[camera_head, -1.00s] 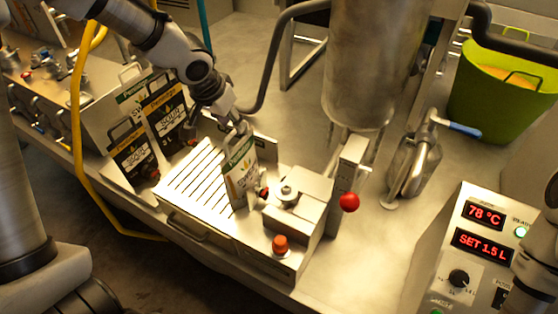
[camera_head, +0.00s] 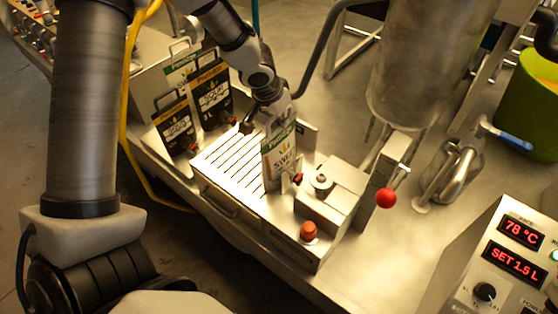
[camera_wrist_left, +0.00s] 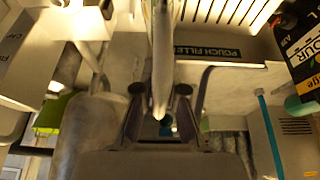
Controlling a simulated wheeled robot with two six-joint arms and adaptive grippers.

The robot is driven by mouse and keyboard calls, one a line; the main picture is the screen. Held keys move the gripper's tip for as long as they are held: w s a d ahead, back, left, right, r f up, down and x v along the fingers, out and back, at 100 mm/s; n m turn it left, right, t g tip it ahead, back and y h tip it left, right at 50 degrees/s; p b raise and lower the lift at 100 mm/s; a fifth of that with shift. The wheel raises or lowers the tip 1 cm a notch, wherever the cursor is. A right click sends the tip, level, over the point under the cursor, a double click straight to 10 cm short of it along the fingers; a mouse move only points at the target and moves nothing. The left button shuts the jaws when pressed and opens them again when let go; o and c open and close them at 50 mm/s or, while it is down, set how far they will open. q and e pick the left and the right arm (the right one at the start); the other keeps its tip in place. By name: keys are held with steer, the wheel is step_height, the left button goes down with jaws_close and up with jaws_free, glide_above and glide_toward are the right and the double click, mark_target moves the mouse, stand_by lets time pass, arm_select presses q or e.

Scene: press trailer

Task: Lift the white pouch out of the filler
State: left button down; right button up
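The white pouch (camera_head: 281,160) with a green top band stands upright at the filler (camera_head: 232,166), between its slotted deck and the spout block. A red-and-black cap shows on its right side. My left gripper (camera_head: 266,122) is at the pouch's top edge, coming from behind. In the left wrist view the two dark fingers (camera_wrist_left: 160,92) stand apart, with the narrow pale pouch edge (camera_wrist_left: 161,60) between them. I see a gap on both sides, so it looks open around the pouch. The fingertips are partly hidden in the head view. My right gripper is out of view.
Black pouches (camera_head: 175,124) and another white pouch stand on the left. An orange-red button (camera_head: 309,230) and a red ball knob (camera_head: 386,198) are right of the pouch. A steel tank (camera_head: 430,60) rises behind. A control box (camera_head: 505,265) reads 78 °C and SET 1.5 L.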

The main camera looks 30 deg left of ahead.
arm_select(q)
steer(key=shift+w, duration=0.2)
steer(key=shift+r, duration=0.15)
steer(key=shift+r, duration=0.25)
step_height(320, 180, up, 7)
steer(key=p, duration=0.3)
steer(key=shift+p, duration=0.35)
step_height(320, 180, up, 10)
steer(key=shift+r, duration=0.15)
